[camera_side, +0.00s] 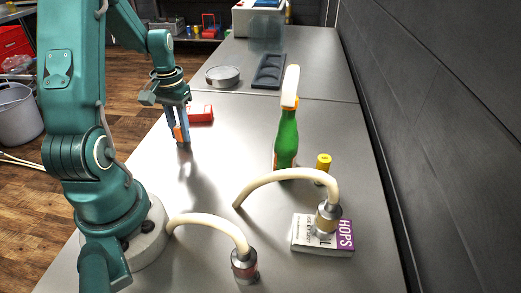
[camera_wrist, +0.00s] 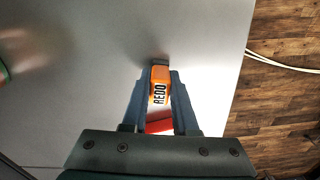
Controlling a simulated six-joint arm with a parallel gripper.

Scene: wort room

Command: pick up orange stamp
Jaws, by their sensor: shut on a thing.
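The orange stamp (camera_wrist: 159,88) is between the fingers of my gripper (camera_wrist: 159,78) in the wrist view, with the black letters "REDO" showing on its face. In the side view my gripper (camera_side: 182,140) points down over the left part of the table, and a bit of the orange stamp (camera_side: 178,134) shows at its fingers. The gripper is shut on the stamp. The fingers hide part of the stamp, and I cannot tell how far it is above the table.
A red object (camera_side: 200,114) lies right behind my gripper. A green spray bottle (camera_side: 286,138) and a yellow-capped small bottle (camera_side: 323,163) stand to the right. Two cream hoses and a hops box (camera_side: 304,243) are in front. A black tray (camera_side: 269,71) and round grey dish (camera_side: 222,75) lie behind.

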